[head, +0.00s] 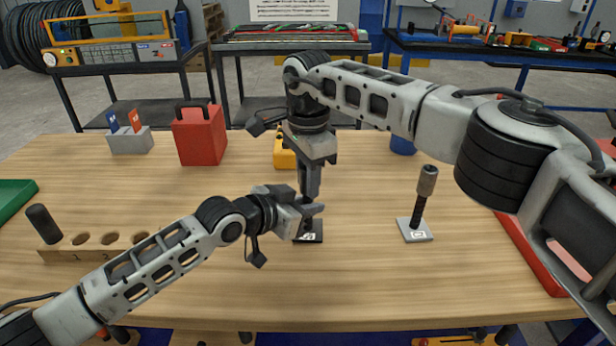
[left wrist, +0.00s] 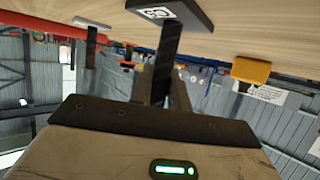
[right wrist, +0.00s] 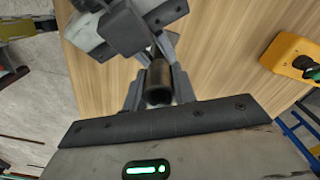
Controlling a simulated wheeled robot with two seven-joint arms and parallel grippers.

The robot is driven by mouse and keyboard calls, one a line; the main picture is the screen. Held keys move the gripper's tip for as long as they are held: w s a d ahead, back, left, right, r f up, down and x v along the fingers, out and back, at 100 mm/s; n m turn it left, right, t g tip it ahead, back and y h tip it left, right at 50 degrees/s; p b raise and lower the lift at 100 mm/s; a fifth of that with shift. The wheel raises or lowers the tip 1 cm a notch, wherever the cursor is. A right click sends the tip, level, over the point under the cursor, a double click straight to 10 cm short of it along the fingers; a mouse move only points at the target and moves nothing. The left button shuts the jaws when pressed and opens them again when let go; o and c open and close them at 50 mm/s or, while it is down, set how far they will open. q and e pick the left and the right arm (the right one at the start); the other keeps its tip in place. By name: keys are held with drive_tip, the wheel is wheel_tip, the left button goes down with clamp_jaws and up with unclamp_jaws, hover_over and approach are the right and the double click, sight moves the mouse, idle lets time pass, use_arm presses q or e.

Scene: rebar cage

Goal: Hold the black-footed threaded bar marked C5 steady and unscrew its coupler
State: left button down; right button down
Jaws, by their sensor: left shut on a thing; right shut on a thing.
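The threaded bar stands upright on its black foot (head: 313,238), whose white label is too small to read surely. The foot also shows in the left wrist view (left wrist: 195,10). My left gripper (head: 306,211) is shut on the dark bar (left wrist: 164,70) low down, just above the foot. My right gripper (head: 309,188) comes from above and is shut on the coupler (right wrist: 158,84) at the bar's top. In the head view the fingers mostly hide the coupler. Whether the coupler is still threaded on the bar cannot be told.
A second bar with a coupler (head: 427,181) stands on a grey foot (head: 414,231) at right. A wooden block (head: 108,254) with holes and a dark cylinder (head: 43,223) is at left. A red canister (head: 200,137), grey box (head: 130,141) and yellow object (head: 284,155) stand behind. The front middle is clear.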

drive_tip(key=shift+n, duration=1.2)
drive_tip(key=c, duration=1.1)
unclamp_jaws()
